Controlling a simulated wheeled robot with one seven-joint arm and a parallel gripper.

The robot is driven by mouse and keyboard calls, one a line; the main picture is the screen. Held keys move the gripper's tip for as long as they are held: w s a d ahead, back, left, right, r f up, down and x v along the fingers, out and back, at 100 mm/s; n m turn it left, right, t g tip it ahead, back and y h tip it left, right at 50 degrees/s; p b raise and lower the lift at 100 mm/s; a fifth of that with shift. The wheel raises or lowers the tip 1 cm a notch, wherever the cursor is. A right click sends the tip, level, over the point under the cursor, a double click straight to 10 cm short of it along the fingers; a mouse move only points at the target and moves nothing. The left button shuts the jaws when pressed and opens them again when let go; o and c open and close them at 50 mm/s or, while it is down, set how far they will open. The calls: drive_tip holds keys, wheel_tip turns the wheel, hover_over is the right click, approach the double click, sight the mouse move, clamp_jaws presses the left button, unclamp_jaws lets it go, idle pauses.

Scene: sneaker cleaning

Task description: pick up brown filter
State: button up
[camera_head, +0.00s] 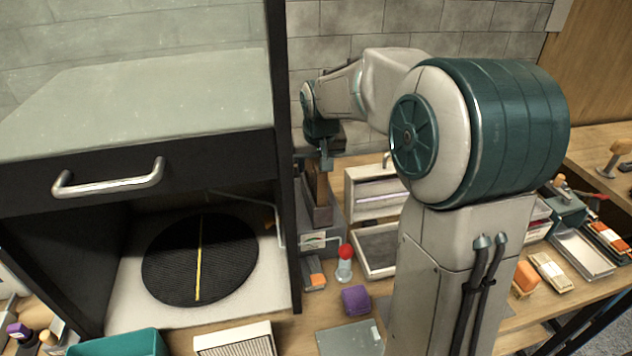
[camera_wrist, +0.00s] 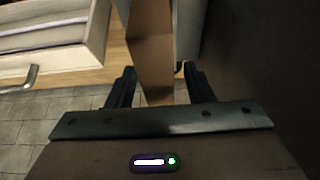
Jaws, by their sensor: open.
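The brown filter (camera_head: 318,190) is a thin upright brown panel standing in a grey box (camera_head: 320,215) behind the cabinet's right post. My gripper (camera_head: 326,163) is just above the filter's top end in the head view. In the wrist view my gripper (camera_wrist: 158,76) is open, with one dark finger on each side of the brown filter (camera_wrist: 152,55). The filter's end lies between the fingers, and I see gaps beside it. Its lower part is hidden inside the grey box.
A black cabinet with a steel handle (camera_head: 108,182) and round black mat (camera_head: 201,262) stands at left, close to my gripper. A white drawer unit (camera_head: 375,190) is right of the box; it shows in the wrist view (camera_wrist: 50,40). A red-topped bottle (camera_head: 345,262) and purple block (camera_head: 355,299) stand in front.

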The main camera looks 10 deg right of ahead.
drive_tip(key=shift+f, duration=0.25)
idle(0.3)
drive_tip(key=c, duration=1)
drive_tip(key=shift+r, duration=0.1)
